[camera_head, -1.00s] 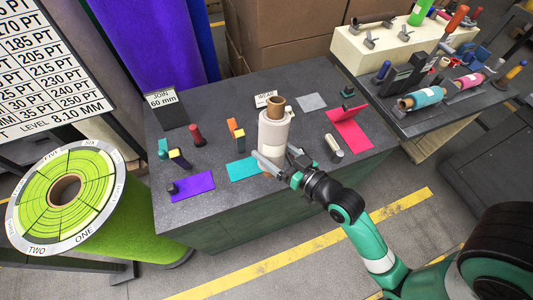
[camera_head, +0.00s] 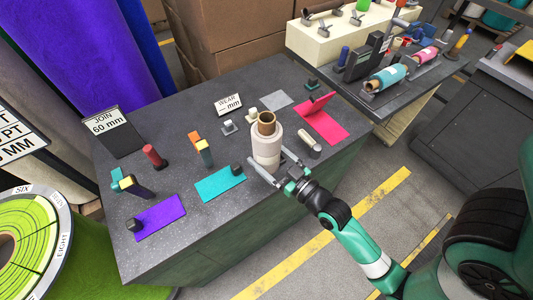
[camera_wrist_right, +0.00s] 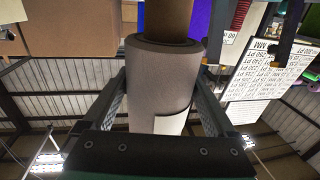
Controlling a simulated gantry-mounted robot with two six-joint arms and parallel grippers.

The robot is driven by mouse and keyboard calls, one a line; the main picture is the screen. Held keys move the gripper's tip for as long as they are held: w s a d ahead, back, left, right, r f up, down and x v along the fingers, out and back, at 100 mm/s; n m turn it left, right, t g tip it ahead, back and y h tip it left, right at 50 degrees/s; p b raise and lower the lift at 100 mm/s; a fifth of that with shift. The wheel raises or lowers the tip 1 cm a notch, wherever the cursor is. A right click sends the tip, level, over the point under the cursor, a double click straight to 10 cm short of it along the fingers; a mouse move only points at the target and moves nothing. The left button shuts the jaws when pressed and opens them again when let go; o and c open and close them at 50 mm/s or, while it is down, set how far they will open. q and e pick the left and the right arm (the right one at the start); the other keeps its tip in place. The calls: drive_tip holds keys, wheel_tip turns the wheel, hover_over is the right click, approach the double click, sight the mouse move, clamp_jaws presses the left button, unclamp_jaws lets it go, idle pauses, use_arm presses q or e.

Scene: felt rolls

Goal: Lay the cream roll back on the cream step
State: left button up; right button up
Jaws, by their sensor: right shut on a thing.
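The cream roll (camera_head: 266,148), with a brown core showing at its top, is upright above the near right part of the dark table. My right gripper (camera_head: 267,170) is shut around its lower part from the front right. In the right wrist view the roll (camera_wrist_right: 158,85) sits between both fingers, its core towards the top. I cannot tell whether its lower end touches the table. The cream step (camera_head: 312,44) is at the back right, beyond the table, with several grey cradles on top and a brown tube (camera_head: 322,10) lying across it. My left gripper is not in view.
On the table (camera_head: 180,118) lie purple felt (camera_head: 161,219), teal felt (camera_head: 219,184) and pink felt (camera_head: 320,122), among small posts and blocks. A lower bench holds a blue roll (camera_head: 386,79) and a pink roll (camera_head: 425,57).

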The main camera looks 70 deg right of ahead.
drive_tip(key=shift+f+b, duration=2.35)
drive_tip(key=shift+f, duration=0.55)
drive_tip(key=shift+f+b, duration=0.45)
drive_tip(key=shift+f, duration=0.1)
drive_tip(key=o, duration=1.6)
drive_tip(key=shift+c, duration=0.2)
drive_tip(key=shift+s, duration=0.1)
drive_tip(key=v, duration=0.4)
drive_tip(key=shift+s+a+f+b, duration=0.1)
drive_tip(key=shift+s+f+b, duration=0.05)
drive_tip(key=shift+f+b, duration=0.15)
drive_tip(key=b+v, duration=0.3)
drive_tip(key=v, duration=0.4)
drive_tip(key=shift+r+b, duration=0.25)
drive_tip(key=shift+b, duration=0.15)
